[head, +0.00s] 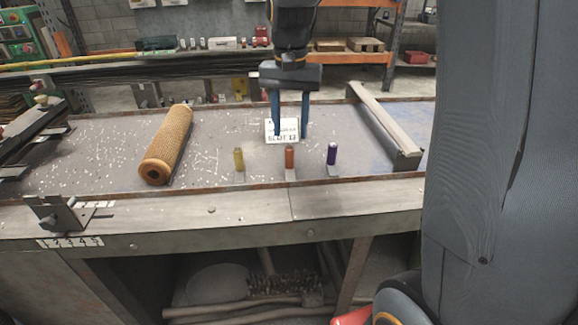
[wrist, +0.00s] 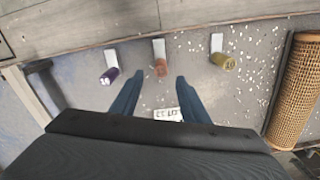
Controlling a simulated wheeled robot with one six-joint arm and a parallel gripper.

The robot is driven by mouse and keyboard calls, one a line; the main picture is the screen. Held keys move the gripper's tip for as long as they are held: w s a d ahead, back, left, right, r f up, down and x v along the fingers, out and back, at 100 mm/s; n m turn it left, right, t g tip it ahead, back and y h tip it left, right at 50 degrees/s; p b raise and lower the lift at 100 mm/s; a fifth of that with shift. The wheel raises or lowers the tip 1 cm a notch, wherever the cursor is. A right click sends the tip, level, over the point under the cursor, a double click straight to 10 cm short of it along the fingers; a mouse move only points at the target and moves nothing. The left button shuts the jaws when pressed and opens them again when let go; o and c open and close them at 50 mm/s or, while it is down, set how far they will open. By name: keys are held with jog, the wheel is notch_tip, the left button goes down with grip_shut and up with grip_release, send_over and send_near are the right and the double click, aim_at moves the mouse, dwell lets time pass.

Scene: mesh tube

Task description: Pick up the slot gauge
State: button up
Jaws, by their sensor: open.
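Three small gauge-like pieces stand in a row, each with a coloured round handle and a flat grey plate: yellow (head: 239,159), orange (head: 290,158) and purple (head: 332,154). In the wrist view they are purple (wrist: 110,76), orange (wrist: 160,67) and yellow (wrist: 222,61). A white card (head: 281,126) behind them bears black print that seems to read "SLOT" and a number. I cannot tell which piece the card names. My gripper (head: 290,135) is open and empty, pointing down above the table by the card. In the wrist view the orange piece lies just beyond the fingertips, about midway between them.
A brown mesh tube (head: 167,145) lies on the table (head: 210,178) to the left. A long metal bar (head: 384,122) lies to the right. A metal bracket (head: 60,214) sits at the front left edge. Speckled bare surface lies between tube and gauges.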

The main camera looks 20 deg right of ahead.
aim_at(289, 148)
notch_tip(289, 148, down, 7)
jog(key=shift+s+a+f+p, duration=0.1)
jog(key=shift+a+f+p, duration=0.05)
jog(key=shift+p, duration=0.9)
grip_shut()
